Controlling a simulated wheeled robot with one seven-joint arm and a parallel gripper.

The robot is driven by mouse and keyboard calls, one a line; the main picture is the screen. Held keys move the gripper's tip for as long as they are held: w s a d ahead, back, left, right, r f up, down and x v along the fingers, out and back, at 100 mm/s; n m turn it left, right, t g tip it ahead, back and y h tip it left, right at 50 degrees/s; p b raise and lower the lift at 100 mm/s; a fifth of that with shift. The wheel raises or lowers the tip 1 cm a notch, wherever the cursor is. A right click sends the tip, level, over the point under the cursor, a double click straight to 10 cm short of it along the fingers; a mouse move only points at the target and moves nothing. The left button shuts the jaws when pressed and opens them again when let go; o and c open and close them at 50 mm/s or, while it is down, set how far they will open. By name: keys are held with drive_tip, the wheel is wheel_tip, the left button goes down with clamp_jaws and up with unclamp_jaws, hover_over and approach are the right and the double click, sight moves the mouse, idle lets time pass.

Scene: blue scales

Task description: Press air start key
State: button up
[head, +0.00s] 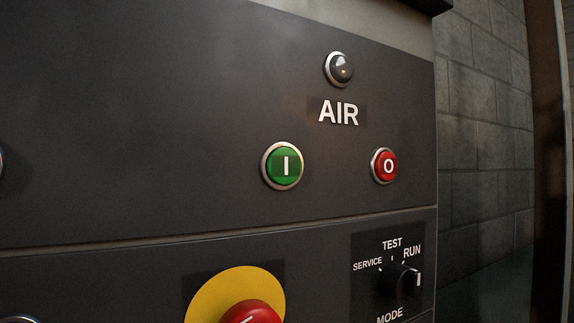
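A round green key (284,166) marked "I" in a silver ring sits on the dark panel under the white label AIR (338,112). A red key (385,166) marked "O" sits to its right. A round dark lamp (339,69) in a silver ring is above the label, with a small amber glint; I cannot tell whether it is lit. Nothing covers the green key. My gripper is not in view.
Below a seam, a red mushroom button (251,313) on a yellow disc (212,295) is cut off by the bottom edge. A MODE knob (399,279) is at the lower right, marked SERVICE, TEST and RUN. A grey block wall (485,120) lies right of the panel.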

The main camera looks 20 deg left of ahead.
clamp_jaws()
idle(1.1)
